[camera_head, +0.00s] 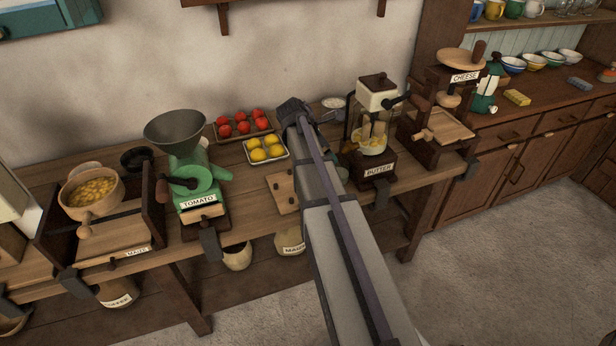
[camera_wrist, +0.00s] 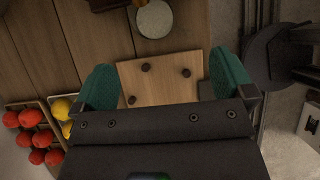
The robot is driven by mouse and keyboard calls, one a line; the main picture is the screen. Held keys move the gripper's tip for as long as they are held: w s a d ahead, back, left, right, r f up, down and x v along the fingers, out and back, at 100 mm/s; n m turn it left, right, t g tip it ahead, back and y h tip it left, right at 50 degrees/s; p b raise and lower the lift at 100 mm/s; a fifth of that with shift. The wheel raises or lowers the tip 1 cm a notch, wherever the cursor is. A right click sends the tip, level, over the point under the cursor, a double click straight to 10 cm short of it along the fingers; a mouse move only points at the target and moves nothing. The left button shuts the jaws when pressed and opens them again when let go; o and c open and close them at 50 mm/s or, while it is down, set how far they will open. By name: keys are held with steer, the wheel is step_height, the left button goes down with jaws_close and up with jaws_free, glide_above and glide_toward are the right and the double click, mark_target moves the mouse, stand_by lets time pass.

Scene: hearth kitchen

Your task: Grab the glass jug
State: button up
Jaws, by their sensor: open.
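My gripper (camera_wrist: 164,80) is open, with its two green fingers apart and nothing between them. In the wrist view it points down over a small wooden board (camera_wrist: 165,86) with dark knobs. A pale round thing (camera_wrist: 154,19) with a light rim lies just above the board in that view; it may be the glass jug from above, but I cannot be sure. In the head view my gripper (camera_head: 293,113) is at the back of the bench and its fingers are hidden. My arm covers part of the bench there, and no jug shows clearly.
Tomatoes (camera_head: 241,124) and lemons (camera_head: 267,150) sit in trays left of my arm. A butter churn (camera_head: 378,168) with a glass jar stands close on the right. A pale round vessel (camera_head: 333,102) is behind it. The green tomato mill (camera_head: 196,186) stands left.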

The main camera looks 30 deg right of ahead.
steer(key=b, duration=0.9)
glide_toward(338, 167)
steer(key=s+f, duration=0.1)
steer(key=s+d+f, duration=0.1)
steer(key=s+f, duration=0.1)
steer(key=s+d+f, duration=0.1)
steer(key=f, duration=0.1)
steer(key=shift+s+d, duration=0.2)
steer(key=shift+r, duration=0.25)
steer(key=c, duration=1.2)
